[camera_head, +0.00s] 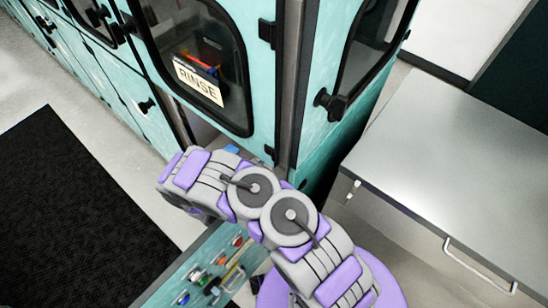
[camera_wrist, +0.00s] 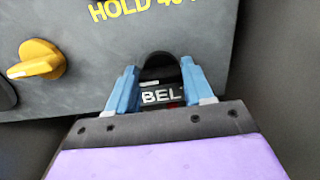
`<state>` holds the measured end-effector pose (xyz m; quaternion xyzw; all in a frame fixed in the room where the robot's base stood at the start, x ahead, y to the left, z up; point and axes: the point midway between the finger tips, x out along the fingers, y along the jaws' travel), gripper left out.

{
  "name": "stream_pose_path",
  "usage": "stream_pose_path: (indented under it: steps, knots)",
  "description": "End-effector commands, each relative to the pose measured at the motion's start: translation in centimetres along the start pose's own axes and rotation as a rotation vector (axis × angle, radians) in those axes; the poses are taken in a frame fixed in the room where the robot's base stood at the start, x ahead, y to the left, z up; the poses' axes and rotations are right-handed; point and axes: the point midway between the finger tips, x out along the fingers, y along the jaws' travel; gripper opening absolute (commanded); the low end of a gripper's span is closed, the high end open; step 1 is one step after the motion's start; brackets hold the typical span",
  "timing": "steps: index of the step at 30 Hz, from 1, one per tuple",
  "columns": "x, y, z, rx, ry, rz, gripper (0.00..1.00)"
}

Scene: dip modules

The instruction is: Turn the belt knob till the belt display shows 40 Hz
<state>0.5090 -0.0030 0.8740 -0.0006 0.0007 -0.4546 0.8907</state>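In the wrist view, a black knob (camera_wrist: 157,67) on a dark grey panel stands between the two blue fingers of my gripper (camera_wrist: 158,72). The fingers lie close on both sides of it; I cannot tell whether they press on it. A dark label reading "BEL" (camera_wrist: 160,97) shows between the fingers, its end cut off by the right finger. A small red trace shows beside it, but no display figure can be read. In the head view my gripper cannot be made out behind my arm.
A yellow knob (camera_wrist: 38,60) sits left of my gripper, below yellow lettering "HOLD 40" (camera_wrist: 142,8). The head view shows a teal cabinet door with a "RINSE" sign (camera_head: 198,81), a panel of coloured fittings (camera_head: 208,273), a grey bench (camera_head: 455,150) and a black mat (camera_head: 75,215).

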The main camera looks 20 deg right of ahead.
Motion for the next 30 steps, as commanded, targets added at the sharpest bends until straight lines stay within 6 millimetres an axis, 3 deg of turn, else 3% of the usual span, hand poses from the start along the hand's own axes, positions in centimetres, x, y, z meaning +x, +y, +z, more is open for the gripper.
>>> stream_pose_path:
  steps: [8, 19, 30]
  knots:
    - [-0.04, 0.15, 0.01, 0.001, -0.001, 0.002, 0.21]
    - [-0.06, 0.30, 0.05, -0.071, -0.002, 0.004, 0.21]
    - [-0.08, 0.59, 0.05, -0.361, -0.005, 0.005, 0.21]
